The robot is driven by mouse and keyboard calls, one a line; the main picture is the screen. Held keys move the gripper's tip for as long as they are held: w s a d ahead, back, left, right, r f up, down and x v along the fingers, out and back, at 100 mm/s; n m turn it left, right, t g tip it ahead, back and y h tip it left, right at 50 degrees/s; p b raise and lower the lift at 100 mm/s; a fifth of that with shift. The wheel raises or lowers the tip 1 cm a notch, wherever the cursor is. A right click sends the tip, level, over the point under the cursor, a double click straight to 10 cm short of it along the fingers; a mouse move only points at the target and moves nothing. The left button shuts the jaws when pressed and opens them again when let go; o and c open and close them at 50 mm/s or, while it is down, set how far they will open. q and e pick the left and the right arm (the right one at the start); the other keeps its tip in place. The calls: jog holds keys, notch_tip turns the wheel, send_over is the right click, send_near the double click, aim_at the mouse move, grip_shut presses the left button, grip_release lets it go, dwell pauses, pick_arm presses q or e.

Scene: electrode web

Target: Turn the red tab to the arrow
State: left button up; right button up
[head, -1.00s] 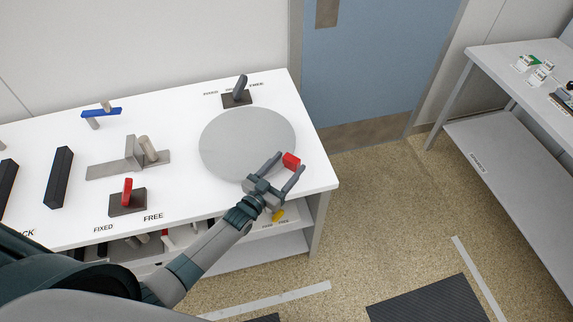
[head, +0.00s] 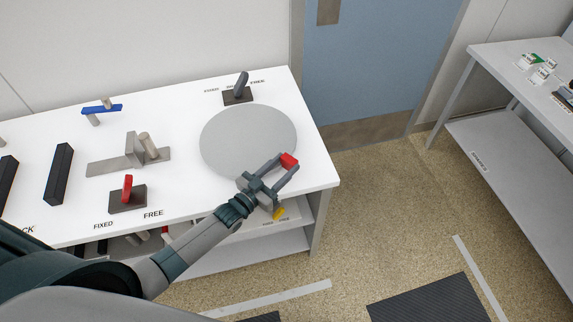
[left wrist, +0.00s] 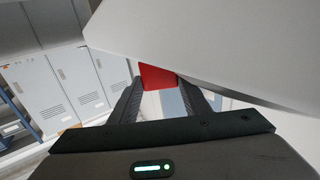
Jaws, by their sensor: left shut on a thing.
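The red tab (head: 289,160) is a small red block at the right edge of the round grey disc (head: 248,140) on the white table. My left gripper (head: 284,163) has its two fingers on either side of the red tab and is shut on it. In the left wrist view the red tab (left wrist: 158,77) sits between the fingertips, under the pale disc (left wrist: 215,40). I see no arrow in these views; it may be hidden. My right gripper is not in view.
A red lever (head: 127,188) stands on a dark base near the FIXED and FREE labels, and a grey lever (head: 241,84) stands behind the disc. A blue bar (head: 101,108) and a black block (head: 58,174) lie further left. Floor is open beyond the table's right edge.

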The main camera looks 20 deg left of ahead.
pick_arm(q)
jog(key=shift+s+a, duration=0.2)
jog(key=shift+s, duration=0.05)
jog(key=o, duration=1.5)
jog(key=shift+s, duration=0.1)
jog(key=shift+s+a+f, duration=0.15)
jog(key=shift+s+a, duration=0.1)
jog(key=shift+s, duration=0.3)
jog(key=b+v, duration=0.4)
jog(key=v, duration=1.2)
jog(key=shift+a+b, duration=0.15)
jog(key=shift+b, duration=0.25)
